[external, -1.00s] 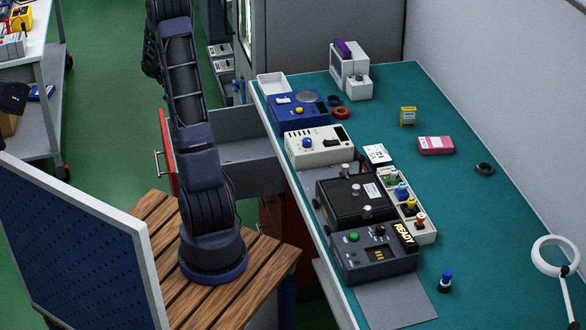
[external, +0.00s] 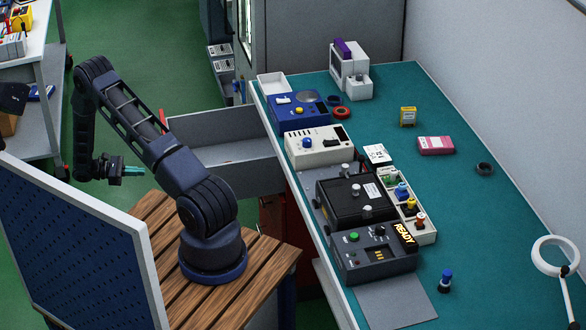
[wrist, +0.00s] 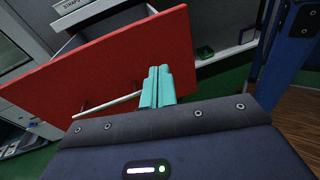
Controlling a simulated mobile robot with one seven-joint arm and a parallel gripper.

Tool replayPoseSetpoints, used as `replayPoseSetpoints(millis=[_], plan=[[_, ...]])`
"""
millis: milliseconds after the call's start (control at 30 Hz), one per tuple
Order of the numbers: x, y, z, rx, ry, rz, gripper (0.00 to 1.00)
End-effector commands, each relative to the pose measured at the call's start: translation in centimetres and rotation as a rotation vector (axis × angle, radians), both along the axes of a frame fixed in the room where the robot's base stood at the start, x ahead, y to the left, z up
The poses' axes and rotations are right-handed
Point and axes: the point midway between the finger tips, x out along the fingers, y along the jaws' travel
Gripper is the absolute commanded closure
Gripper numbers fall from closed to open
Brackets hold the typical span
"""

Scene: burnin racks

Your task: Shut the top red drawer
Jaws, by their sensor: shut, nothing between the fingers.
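The top red drawer is pulled open from under the bench; its grey inside (external: 225,145) shows in the external view. My arm hides most of its red front there, leaving a small red corner (external: 163,115). In the wrist view the red front (wrist: 100,65) fills the upper left, with a pale bar handle (wrist: 108,106) on it. My gripper (external: 140,171) is at the left in the external view, on the outer side of the drawer front. Its teal fingers (wrist: 158,75) are together and empty, pointing at the front near its right part. Contact cannot be told.
The green-topped bench (external: 480,220) carries several instruments, including a black case (external: 355,200). A blue perforated panel (external: 70,250) stands front left. A wooden slatted platform (external: 160,225) lies under my arm base. Green floor is open left of the drawer.

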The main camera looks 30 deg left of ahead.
Motion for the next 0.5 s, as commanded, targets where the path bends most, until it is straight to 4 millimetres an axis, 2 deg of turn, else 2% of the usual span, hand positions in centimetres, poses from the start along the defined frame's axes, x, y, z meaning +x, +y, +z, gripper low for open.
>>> replayPoseSetpoints(millis=[33, 200, 367, 500], plan=[[-1.3, 0.5, -1.6, -0.033, -0.004, 0.035, 1.0], [-4.1, 1.5, -5.3, -0.107, -0.022, 0.125, 1.0], [-5.4, 1.9, -6.9, -0.141, -0.032, 0.167, 1.0], [-5.3, 1.6, -7.2, -0.149, -0.034, 0.175, 1.0]])
